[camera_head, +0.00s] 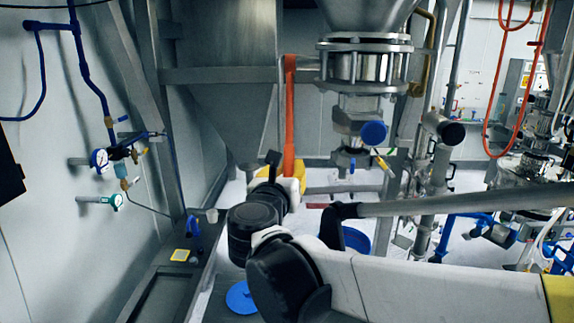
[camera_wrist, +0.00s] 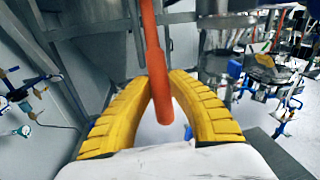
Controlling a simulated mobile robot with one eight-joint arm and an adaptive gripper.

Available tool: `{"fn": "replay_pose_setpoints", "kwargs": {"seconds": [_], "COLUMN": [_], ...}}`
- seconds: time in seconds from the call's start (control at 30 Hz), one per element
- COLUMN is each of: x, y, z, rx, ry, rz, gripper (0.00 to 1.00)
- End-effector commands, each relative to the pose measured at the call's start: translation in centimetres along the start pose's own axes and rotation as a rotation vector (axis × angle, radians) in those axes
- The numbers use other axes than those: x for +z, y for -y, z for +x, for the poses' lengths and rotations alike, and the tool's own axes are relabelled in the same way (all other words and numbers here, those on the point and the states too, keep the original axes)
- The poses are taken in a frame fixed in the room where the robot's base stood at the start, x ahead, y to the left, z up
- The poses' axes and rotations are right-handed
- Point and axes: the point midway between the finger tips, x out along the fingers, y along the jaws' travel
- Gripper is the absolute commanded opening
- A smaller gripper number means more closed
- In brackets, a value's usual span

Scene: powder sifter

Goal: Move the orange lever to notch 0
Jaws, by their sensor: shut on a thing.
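The orange lever (camera_head: 289,110) is a long bar that hangs nearly upright in front of the grey metal frame, left of the hopper. In the wrist view the orange lever (camera_wrist: 152,45) runs down between my yellow ribbed fingers, and its lower end shows below their tips. My gripper (camera_wrist: 160,78) is shut on the lever near its lower end. In the head view my gripper (camera_head: 290,178) is partly hidden behind my own arm, with a yellow finger showing at the lever's foot. I cannot make out any notch or number marks.
A steel hopper outlet (camera_head: 365,65) with a blue-capped valve (camera_head: 373,133) stands right of the lever. A wall with gauges (camera_head: 100,158) is at the left. A blue lid (camera_head: 241,297) lies low in front. Pipes and blue fittings crowd the right side.

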Motion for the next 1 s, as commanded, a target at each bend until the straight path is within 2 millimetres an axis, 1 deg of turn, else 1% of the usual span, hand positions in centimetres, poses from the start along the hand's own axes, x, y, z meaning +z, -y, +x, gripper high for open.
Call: {"fn": "replay_pose_setpoints", "kwargs": {"seconds": [0.03,0.13,0.23,0.5,0.53,0.6,0.87,0.97,1.0], "x": [1.1,1.6,1.6,1.3,1.3,1.3,1.2,1.3,1.3], "y": [0.1,0.3,0.4,0.4,0.4,0.4,0.4,0.4,0.4], "z": [-0.6,-1.5,-2.0,-2.0,-2.0,-2.0,-2.0,-2.4,-2.8], "rx": [0.004,0.007,0.010,0.010,0.010,0.010,0.010,0.011,0.012], "ry": [-0.022,-0.066,-0.090,-0.093,-0.093,-0.093,-0.094,-0.094,-0.094], "rz": [-0.004,-0.013,-0.018,-0.020,-0.020,-0.020,-0.019,-0.019,-0.019], "gripper": [0.00,0.00,0.00,0.00,0.27,0.45,0.45,0.45,0.45]}}
